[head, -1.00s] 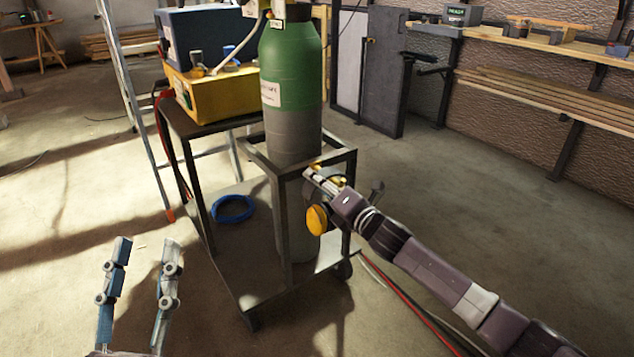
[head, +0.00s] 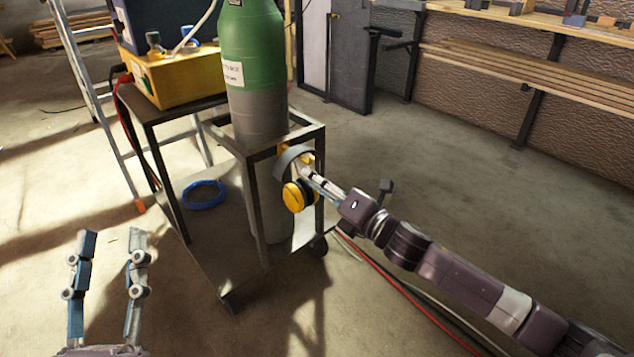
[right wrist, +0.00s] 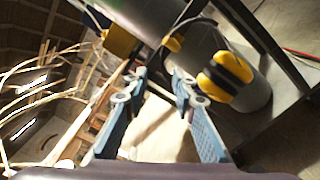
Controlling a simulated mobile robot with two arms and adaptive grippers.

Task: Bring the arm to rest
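Yellow ear defenders (head: 297,196) with a grey headband (head: 292,157) hang at the near right corner of the cart's frame, beside the green and grey gas cylinder (head: 262,70). My right gripper (head: 307,172) is close to the headband and cups in the head view. In the right wrist view, its two blue fingers (right wrist: 160,80) stand apart with nothing seen held between them, and the ear defenders (right wrist: 225,75) are to their right. Whether a finger touches them I cannot tell. My left gripper (head: 110,240) is open and empty at the lower left, over the floor.
The dark metal cart (head: 245,262) carries a yellow box (head: 175,78) on its upper shelf. A blue coil (head: 203,194) lies on its lower part. A ladder (head: 90,90) stands behind it. Red and grey hoses (head: 395,292) run along the floor below my right arm.

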